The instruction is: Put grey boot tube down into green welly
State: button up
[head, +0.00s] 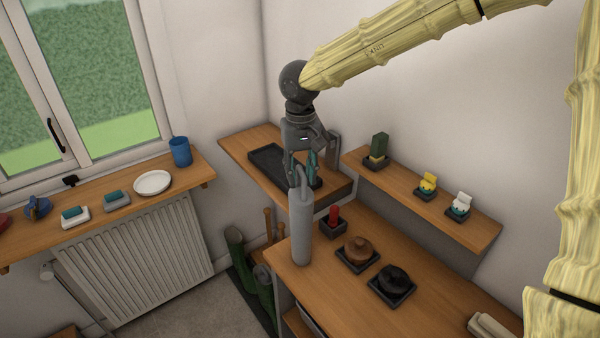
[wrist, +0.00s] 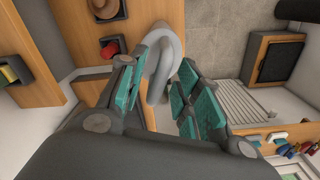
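The grey boot tube (head: 301,228) stands upright at the left corner of the wooden bench, with a curved handle on top. My gripper (head: 303,168) points down over it, its teal-padded fingers on either side of the handle. In the wrist view the handle (wrist: 164,62) lies between the spread fingers (wrist: 158,92), with small gaps beside it; a firm grip does not show. A green welly (head: 236,243) stands on the floor left of the bench, its dark opening upward. Another green boot (head: 265,292) is partly hidden by the bench, with something grey at its top.
The bench holds a red item (head: 334,216), a brown pot-like item (head: 358,250) and a black one (head: 392,280) on dark bases. Brown upright pieces (head: 268,224) rise beside the wellies. A shelf (head: 440,212) and a radiator (head: 140,258) flank the area. Floor is clear before the radiator.

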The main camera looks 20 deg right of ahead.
notch_tip(320, 180, up, 12)
jog(key=b, duration=0.3)
jog(key=shift+a, duration=0.1)
dwell(0.3)
